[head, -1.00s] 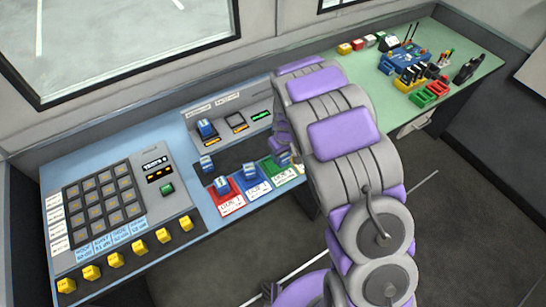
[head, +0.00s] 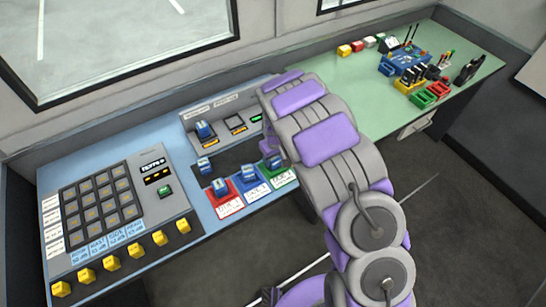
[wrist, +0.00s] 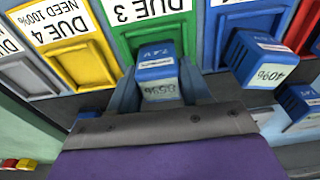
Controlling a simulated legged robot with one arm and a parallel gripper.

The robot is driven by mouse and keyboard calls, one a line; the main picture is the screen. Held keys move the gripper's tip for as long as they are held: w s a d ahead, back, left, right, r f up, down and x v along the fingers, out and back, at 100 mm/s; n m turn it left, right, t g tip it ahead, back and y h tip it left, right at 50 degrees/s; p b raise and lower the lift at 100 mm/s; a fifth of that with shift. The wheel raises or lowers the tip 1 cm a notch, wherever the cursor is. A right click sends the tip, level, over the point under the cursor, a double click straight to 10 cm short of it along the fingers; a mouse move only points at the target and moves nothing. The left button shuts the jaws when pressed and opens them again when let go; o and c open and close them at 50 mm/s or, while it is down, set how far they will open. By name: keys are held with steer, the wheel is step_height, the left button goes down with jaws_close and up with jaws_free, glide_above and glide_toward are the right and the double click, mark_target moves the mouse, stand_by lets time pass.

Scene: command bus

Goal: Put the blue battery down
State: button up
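A blue battery (wrist: 157,62) with a white label sits between the fingers of my gripper (wrist: 160,92) in the wrist view. The fingers appear to touch its sides. It is over the green DUE 3 tray (wrist: 188,35); whether it touches the tray floor I cannot tell. In the head view my gripper (head: 271,150) is above the green tray (head: 285,180), and the arm partly hides the battery.
Another blue battery (head: 249,173) stands on the blue tray, and one (head: 220,186) on the red tray. More batteries stand on the blue counter (head: 204,165) and in the charger panel (head: 204,130). A keypad panel (head: 103,205) lies left. Yellow and other trays lie beside the green one.

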mark_target(275, 158)
steer(key=o, duration=0.4)
steer(key=shift+r, duration=0.1)
steer(key=r, duration=0.3)
steer(key=r+p, duration=0.1)
steer(key=r, duration=0.3)
steer(key=s+r+p, duration=0.1)
steer(key=r, duration=0.2)
steer(key=shift+d+r, duration=0.35)
steer(key=shift+s+r, duration=0.1)
steer(key=shift+r, duration=0.5)
steer(key=shift+d+r, duration=0.1)
steer(key=s+d+r+m+g, duration=0.1)
steer(key=s+d+r+m, duration=0.1)
steer(key=s+d+r, duration=0.5)
steer(key=s+d+r+m, duration=0.2)
steer(key=s+d+r, duration=0.4)
steer(key=s, duration=0.4)
steer(key=s+d+r+m, duration=0.1)
steer(key=s, duration=0.6)
steer(key=s+r+m+g, duration=0.1)
steer(key=s+r, duration=0.1)
steer(key=s, duration=0.5)
steer(key=s+d+r+g, duration=0.1)
steer(key=s, duration=0.6)
steer(key=shift+s+d+r+m+h, duration=0.2)
steer(key=shift+s+d+m+h, duration=0.1)
steer(key=shift+s+m+h, duration=0.1)
